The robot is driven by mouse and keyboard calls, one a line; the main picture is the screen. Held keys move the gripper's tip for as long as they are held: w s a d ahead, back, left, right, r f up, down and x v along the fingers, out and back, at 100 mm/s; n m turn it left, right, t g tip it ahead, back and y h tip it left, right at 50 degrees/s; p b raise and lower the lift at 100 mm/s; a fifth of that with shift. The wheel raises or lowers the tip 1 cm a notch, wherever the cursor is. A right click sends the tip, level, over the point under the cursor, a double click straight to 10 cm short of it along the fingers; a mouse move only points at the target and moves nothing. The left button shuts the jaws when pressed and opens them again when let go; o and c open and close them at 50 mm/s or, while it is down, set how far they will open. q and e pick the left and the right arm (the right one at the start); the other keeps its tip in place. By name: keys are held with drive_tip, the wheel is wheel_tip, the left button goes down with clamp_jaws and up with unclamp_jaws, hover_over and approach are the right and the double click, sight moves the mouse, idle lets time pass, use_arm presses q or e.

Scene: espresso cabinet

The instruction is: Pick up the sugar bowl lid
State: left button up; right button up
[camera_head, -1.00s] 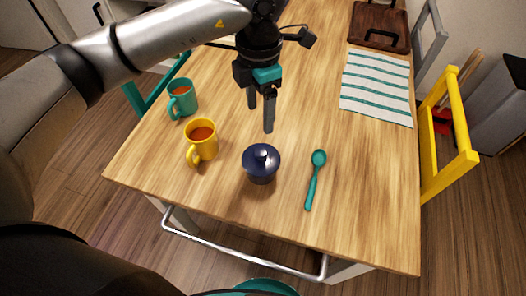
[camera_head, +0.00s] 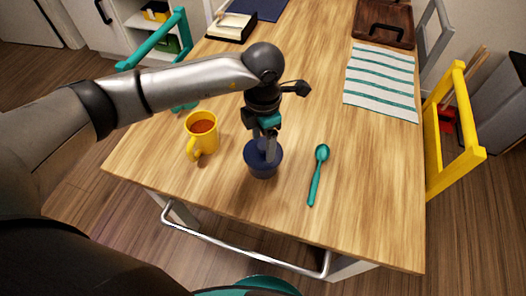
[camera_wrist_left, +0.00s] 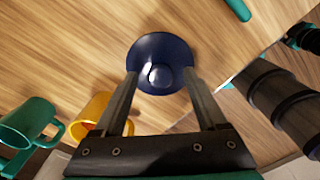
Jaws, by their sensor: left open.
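The dark blue sugar bowl (camera_head: 262,170) stands on the wooden table near its front edge. Its lid (camera_head: 256,153) is on it, partly hidden by my fingers in the head view. In the left wrist view the lid (camera_wrist_left: 150,50) shows from above, with a round shiny knob (camera_wrist_left: 160,76) in the middle. My left gripper (camera_head: 267,147) points down right over the lid. Its open fingers (camera_wrist_left: 160,78) stand to either side of the knob, with nothing gripped. Whether the fingertips touch the lid I cannot tell. My right gripper is not in view.
A yellow mug (camera_head: 202,133) of reddish drink stands left of the bowl. A teal mug (camera_wrist_left: 30,122) is beyond it, mostly behind my arm in the head view. A teal spoon (camera_head: 318,175) lies to the right. A striped cloth (camera_head: 381,82) lies further back.

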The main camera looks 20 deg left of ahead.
use_arm(q)
clamp_jaws()
idle(0.6)
